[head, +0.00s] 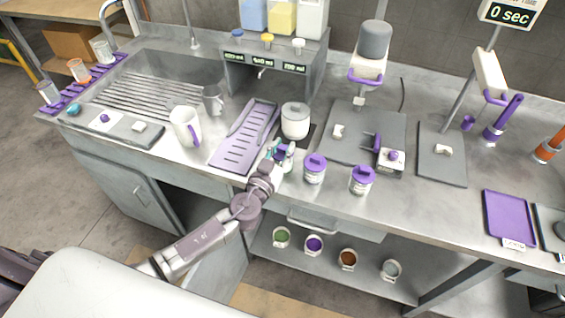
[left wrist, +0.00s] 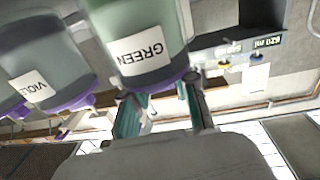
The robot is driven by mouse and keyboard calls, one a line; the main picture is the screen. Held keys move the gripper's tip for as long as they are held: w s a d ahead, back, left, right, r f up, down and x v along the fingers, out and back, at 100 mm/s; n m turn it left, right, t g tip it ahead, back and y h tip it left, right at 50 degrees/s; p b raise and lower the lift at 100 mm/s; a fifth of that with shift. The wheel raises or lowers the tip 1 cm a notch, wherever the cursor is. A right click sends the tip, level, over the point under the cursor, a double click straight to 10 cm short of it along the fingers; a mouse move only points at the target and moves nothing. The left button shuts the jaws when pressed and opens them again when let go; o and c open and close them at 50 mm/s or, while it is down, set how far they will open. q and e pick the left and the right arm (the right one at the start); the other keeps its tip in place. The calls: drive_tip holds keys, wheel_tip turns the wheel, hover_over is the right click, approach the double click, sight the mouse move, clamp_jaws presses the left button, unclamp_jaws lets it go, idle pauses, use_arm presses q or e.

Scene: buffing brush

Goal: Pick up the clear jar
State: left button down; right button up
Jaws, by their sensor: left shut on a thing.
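My left gripper (head: 279,152) is at the front edge of the counter, to the left of two purple-lidded jars. In the left wrist view its teal-padded fingers (left wrist: 161,112) are shut at the purple lid of a see-through jar labelled GREEN (left wrist: 150,35). In the head view the gripper mostly hides this jar. Two purple-lidded jars (head: 315,169) and (head: 362,180) stand on the counter. A clear-looking jar (head: 391,270) stands at the right end of the lower shelf. My right gripper is not in view.
A purple drain tray (head: 244,135) and a white canister (head: 295,121) are behind the gripper. A white pitcher (head: 185,127) stands left, before the sink. Scales and stands fill the right. Several open jars, including a green one (head: 281,237), stand on the lower shelf.

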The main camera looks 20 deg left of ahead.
use_arm(q)
drive_tip(key=shift+r, duration=0.4)
wheel_tip(320, 180, up, 8)
drive_tip(key=shift+r+p, duration=0.25)
drive_tip(key=shift+p, duration=0.9)
wheel_tip(320, 180, up, 7)
drive_tip(key=p, duration=0.5)
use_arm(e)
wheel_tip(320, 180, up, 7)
use_arm(q)
drive_tip(key=shift+f, duration=0.15)
wheel_tip(320, 180, up, 6)
wheel_tip(320, 180, down, 6)
